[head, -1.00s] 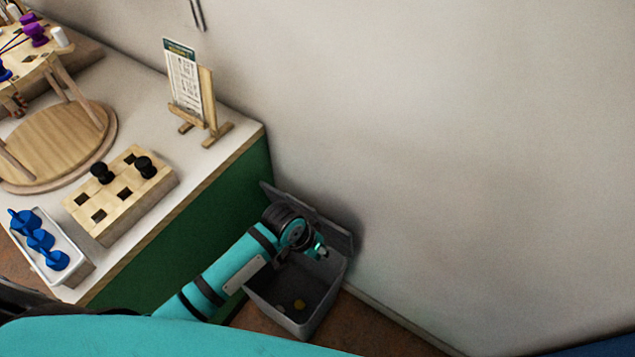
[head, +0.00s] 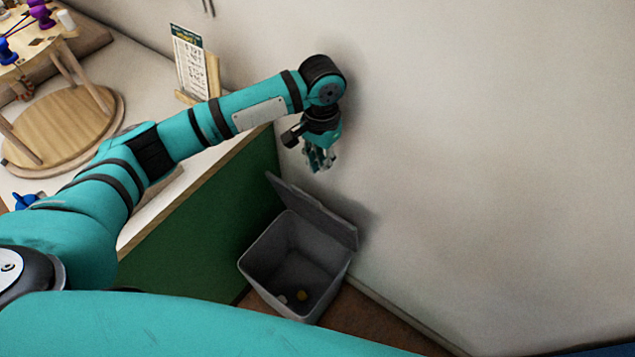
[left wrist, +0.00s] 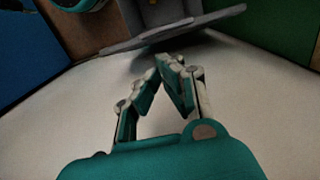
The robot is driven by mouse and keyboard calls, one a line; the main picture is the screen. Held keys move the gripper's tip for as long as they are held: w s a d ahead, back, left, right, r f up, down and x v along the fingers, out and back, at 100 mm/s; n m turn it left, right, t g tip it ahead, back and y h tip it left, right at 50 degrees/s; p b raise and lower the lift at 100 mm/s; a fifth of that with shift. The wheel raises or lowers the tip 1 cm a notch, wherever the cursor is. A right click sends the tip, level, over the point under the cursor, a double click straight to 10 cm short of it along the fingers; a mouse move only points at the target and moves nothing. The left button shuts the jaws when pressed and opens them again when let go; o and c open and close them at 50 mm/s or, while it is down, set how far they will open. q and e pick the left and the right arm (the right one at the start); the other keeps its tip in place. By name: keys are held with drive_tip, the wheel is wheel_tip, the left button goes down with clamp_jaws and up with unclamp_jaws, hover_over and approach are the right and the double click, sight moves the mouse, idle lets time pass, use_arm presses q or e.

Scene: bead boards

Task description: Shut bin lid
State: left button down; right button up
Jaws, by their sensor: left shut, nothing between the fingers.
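The grey bin (head: 262,275) stands on the floor between the green cabinet side and the wall. Its lid (head: 315,212) is open, tilted up along the wall side. A small yellow thing and a pale one lie inside the bin. My left gripper (head: 321,168) is shut and empty, above the lid and close to the wall, apart from both. In the left wrist view, my shut fingers (left wrist: 165,62) point toward the lid (left wrist: 185,32), with part of the bin (left wrist: 120,42) beyond it. My right gripper is not in view.
The counter over the green cabinet (head: 205,235) carries a framed sign (head: 190,62) and a round wooden stand (head: 60,125). My left arm hides part of the counter. The wall (head: 480,150) bounds the right side. Some brown floor (head: 370,325) shows right of the bin.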

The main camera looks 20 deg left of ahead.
use_arm(q)
wheel_tip(320, 180, down, 9)
drive_tip(key=shift+a+f, duration=0.15)
drive_tip(key=shift+a, duration=0.2)
idle(0.5)
